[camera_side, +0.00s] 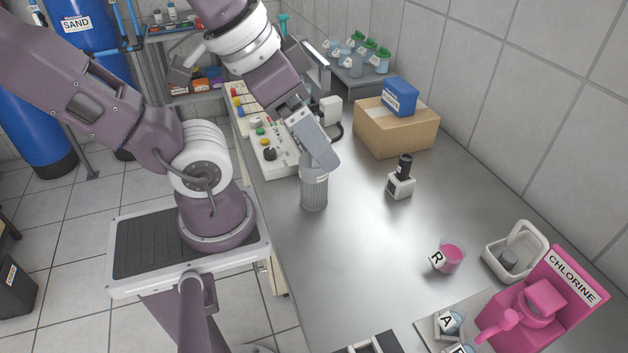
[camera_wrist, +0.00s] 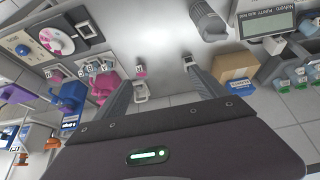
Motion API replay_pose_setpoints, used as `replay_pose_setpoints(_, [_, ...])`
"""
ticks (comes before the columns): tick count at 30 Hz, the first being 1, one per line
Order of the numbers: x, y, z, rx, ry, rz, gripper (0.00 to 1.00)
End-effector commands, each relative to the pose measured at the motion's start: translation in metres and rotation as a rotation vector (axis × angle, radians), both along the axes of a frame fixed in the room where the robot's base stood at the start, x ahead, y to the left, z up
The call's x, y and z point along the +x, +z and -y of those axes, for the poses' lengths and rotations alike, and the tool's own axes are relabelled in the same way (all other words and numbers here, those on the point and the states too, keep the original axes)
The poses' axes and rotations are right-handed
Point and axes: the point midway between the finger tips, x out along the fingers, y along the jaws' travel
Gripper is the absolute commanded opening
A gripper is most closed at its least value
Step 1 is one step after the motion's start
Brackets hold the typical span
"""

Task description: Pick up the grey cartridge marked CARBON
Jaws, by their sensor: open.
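A grey ribbed cartridge (camera_side: 314,194) stands upright on the metal bench in the side view, with a pale label whose lettering I cannot read. Its top is hidden behind my gripper (camera_side: 318,150), which overlaps it in this view. In the wrist view the cartridge (camera_wrist: 208,20) lies near the top edge, beyond and to the right of the right finger. My gripper (camera_wrist: 158,78) is open there, its two fingers apart with nothing held between them. The cartridge is not between the fingers.
A control panel (camera_side: 265,140) stands left of the cartridge, and a cardboard box (camera_side: 396,126) with a blue box (camera_side: 400,97) behind it to the right. Bare bench lies between.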

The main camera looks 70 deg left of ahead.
Motion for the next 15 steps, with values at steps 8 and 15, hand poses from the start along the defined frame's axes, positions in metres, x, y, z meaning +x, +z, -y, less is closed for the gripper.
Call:
replay_pose_setpoints(8, [0.003, -0.039, -0.015, 0.187, -0.176, -0.324, 0.82])
replay_pose_setpoints(15, [0.018, -0.103, -0.055, 0.694, -0.612, -0.909, 0.82])
